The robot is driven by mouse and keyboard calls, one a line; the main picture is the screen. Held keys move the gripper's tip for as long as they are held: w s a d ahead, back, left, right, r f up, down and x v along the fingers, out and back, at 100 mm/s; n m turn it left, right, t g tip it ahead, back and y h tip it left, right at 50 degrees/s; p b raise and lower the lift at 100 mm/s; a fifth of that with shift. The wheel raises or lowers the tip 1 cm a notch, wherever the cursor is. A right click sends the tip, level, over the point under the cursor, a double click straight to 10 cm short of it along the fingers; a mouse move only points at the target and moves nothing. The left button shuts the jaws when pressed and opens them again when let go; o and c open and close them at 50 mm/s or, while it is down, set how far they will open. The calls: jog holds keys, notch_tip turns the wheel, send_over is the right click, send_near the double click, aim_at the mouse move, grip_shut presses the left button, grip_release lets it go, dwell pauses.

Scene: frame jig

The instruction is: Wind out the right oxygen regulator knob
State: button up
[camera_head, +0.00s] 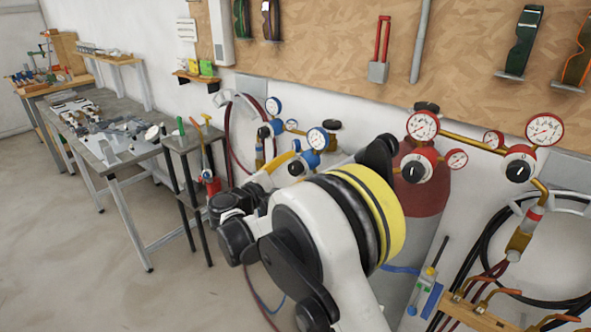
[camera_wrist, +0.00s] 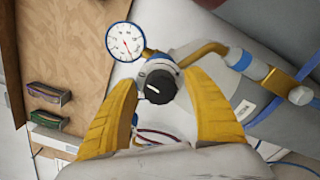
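The blue-ringed regulator has a black knob (camera_wrist: 160,87) with a white pointer mark, near the middle of the wrist view. Its white gauge (camera_wrist: 125,42) has a blue rim and a red needle. Another blue regulator (camera_head: 275,128) sits farther left.
Red-rimmed regulators (camera_head: 423,126) stand on the right above a red cylinder (camera_head: 425,190). A brass pipe (camera_wrist: 203,52) runs beside the knob in the wrist view. A narrow stand (camera_head: 192,142) and a metal table (camera_head: 125,155) are left. Open floor lies in front.

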jog(key=shift+s+a, duration=0.1)
jog(key=v, duration=1.1)
jog(key=shift+s+a, duration=0.3)
jog(key=shift+d, duration=0.1)
jog(key=s+d+r+m+g+y, duration=0.1)
jog(key=s+d+m+g+y, duration=0.2)
jog(key=d, duration=0.9)
jog(key=s+d+r+m+g+y, duration=0.1)
jog(key=s+d+r+m+g, duration=0.25)
jog(key=d, duration=0.85)
jog(key=s+d+f+m+y, duration=0.1)
jog(key=s+f+m+y, duration=0.1)
jog(key=s, duration=0.5)
jog(key=s+d+f+m+y, duration=0.2)
jog(key=s+m, duration=0.3)
jog(key=s, duration=0.3)
jog(key=s+d+f+m+y, duration=0.1)
jog(key=s+f+m+y, duration=0.2)
jog(key=s, duration=0.4)
jog(key=shift+s+d+m+g, duration=0.35)
jog(key=shift+d+m, duration=0.05)
jog(key=shift+m, duration=0.05)
